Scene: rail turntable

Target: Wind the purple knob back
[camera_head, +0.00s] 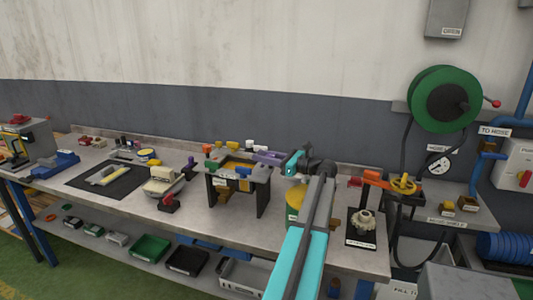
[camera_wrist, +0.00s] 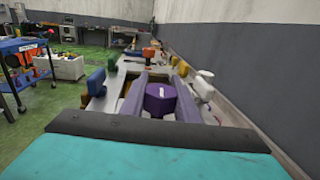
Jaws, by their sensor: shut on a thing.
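The purple knob (camera_wrist: 160,98) sits between the two fingers of my gripper (camera_wrist: 160,103) in the wrist view. It is a faceted knob with a pale mark on its top. My gripper is shut on it, one finger along each side. In the head view my gripper (camera_head: 268,158) reaches in from the right over the top of a dark-legged stand (camera_head: 263,198) on the bench. There the knob is hard to tell apart from the purplish fingers.
A yellow rounded thing (camera_head: 294,205) stands close to my arm. A yellow handwheel (camera_head: 404,184) is farther right.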

